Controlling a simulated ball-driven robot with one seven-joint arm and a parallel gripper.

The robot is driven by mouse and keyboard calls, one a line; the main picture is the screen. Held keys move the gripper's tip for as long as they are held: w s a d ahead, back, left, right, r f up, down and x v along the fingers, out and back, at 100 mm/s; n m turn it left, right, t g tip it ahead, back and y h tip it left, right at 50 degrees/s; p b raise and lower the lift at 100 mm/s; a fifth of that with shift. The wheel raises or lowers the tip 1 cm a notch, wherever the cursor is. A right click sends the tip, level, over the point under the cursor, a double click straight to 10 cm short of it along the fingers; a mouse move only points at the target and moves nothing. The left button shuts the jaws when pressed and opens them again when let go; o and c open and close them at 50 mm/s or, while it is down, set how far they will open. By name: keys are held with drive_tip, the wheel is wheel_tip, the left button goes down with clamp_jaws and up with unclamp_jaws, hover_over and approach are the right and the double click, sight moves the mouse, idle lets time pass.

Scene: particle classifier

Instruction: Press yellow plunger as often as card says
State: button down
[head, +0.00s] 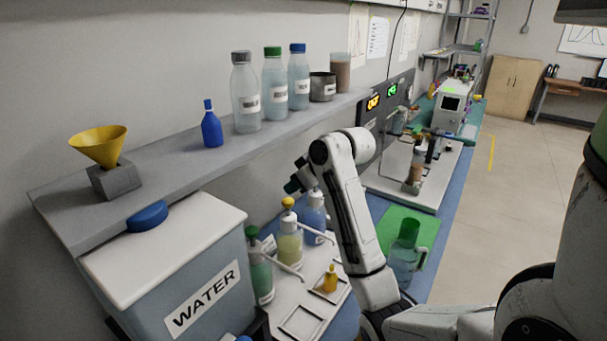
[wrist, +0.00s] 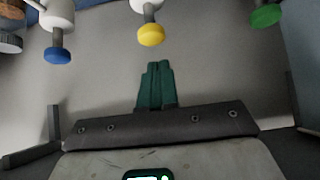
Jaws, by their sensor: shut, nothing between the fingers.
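The yellow plunger (head: 288,202) tops a pump bottle with yellow liquid (head: 290,245), between a green-topped bottle (head: 260,272) and a blue one (head: 314,213). My gripper (head: 294,186) is just above the yellow plunger in the head view. In the wrist view its green fingers (wrist: 155,68) are shut and empty, pointing toward the yellow plunger (wrist: 151,35), with a gap in the picture. The blue plunger (wrist: 57,56) is to the left and the green plunger (wrist: 267,15) to the right.
A shelf (head: 190,160) with bottles and a yellow funnel (head: 100,145) runs along the wall. A WATER tank (head: 200,290) stands left of the pumps.

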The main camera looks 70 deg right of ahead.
sight(288, 203)
drive_tip(key=shift+s+f, duration=0.1)
drive_tip(key=shift+f, duration=1.3)
drive_tip(key=shift+f, duration=1.5)
